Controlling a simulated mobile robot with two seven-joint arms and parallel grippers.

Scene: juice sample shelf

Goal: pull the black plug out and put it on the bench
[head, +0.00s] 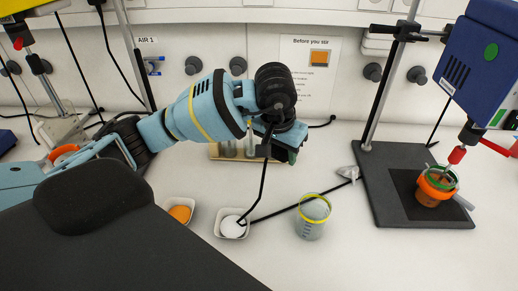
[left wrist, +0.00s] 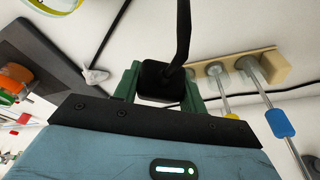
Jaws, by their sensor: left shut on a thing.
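My left gripper (head: 288,152) is over the bench (head: 345,255), in front of a small wooden rack. In the left wrist view its green fingers (left wrist: 162,84) are shut on the black plug (left wrist: 158,82), one on each side. A black cord (left wrist: 183,30) leads off from the plug. In the head view the cord (head: 256,190) hangs down to the bench by a white dish, then bends right toward a small grey piece (head: 348,172). I see no socket around the plug. My right gripper is not in view.
An orange-filled dish (head: 180,209), a white-filled dish (head: 231,223) and a yellow-rimmed beaker (head: 312,228) stand in front. The rack (left wrist: 265,66) holds glassware close behind the gripper. A black stand base (head: 395,205) with an orange vessel (head: 432,192) is at right. Front-right bench is clear.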

